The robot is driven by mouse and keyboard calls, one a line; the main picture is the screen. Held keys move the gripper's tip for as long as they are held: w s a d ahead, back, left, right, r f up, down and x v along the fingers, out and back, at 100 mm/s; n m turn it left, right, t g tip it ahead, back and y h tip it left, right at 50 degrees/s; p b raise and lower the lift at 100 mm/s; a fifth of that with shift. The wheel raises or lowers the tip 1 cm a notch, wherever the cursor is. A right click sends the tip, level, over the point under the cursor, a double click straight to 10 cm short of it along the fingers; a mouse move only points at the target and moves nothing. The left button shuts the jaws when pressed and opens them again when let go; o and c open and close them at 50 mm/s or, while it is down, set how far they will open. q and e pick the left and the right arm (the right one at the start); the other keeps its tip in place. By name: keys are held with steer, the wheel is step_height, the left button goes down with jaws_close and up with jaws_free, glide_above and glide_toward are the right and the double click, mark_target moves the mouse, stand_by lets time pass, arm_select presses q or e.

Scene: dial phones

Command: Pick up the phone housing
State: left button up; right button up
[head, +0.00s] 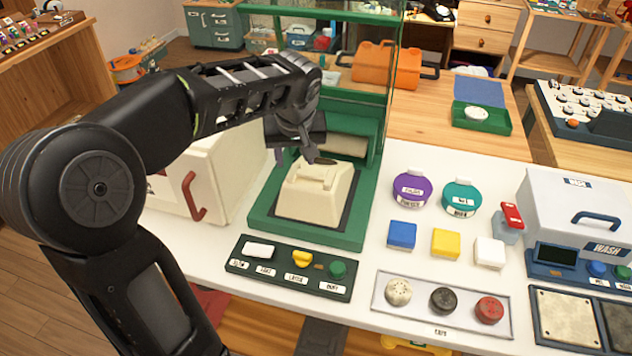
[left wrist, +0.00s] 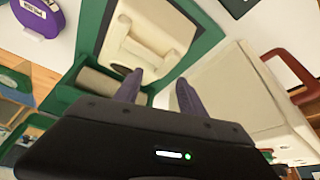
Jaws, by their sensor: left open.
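The cream phone housing (head: 314,192) sits on the green base of a glass-walled booth (head: 304,225). In the left wrist view the housing (left wrist: 152,35) lies just beyond my fingertips. My left gripper (head: 316,155) is above the back of the housing, pointing down, with its fingers apart and nothing between them. The fingers also show in the left wrist view (left wrist: 158,92). I cannot tell from these views whether a finger touches the housing. My right gripper is not in view.
A cream box with a red handle (head: 193,197) stands left of the booth. A control panel (head: 291,268) lies in front. Purple (head: 411,188) and teal (head: 462,197) jars, coloured blocks and a tray of caps (head: 442,302) are at right. Green booth posts stand close to my left gripper.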

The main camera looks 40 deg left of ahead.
arm_select(q)
steer(key=shift+x, duration=1.1)
steer(key=shift+c, duration=0.5)
jaws_close()
stand_by(0.4)
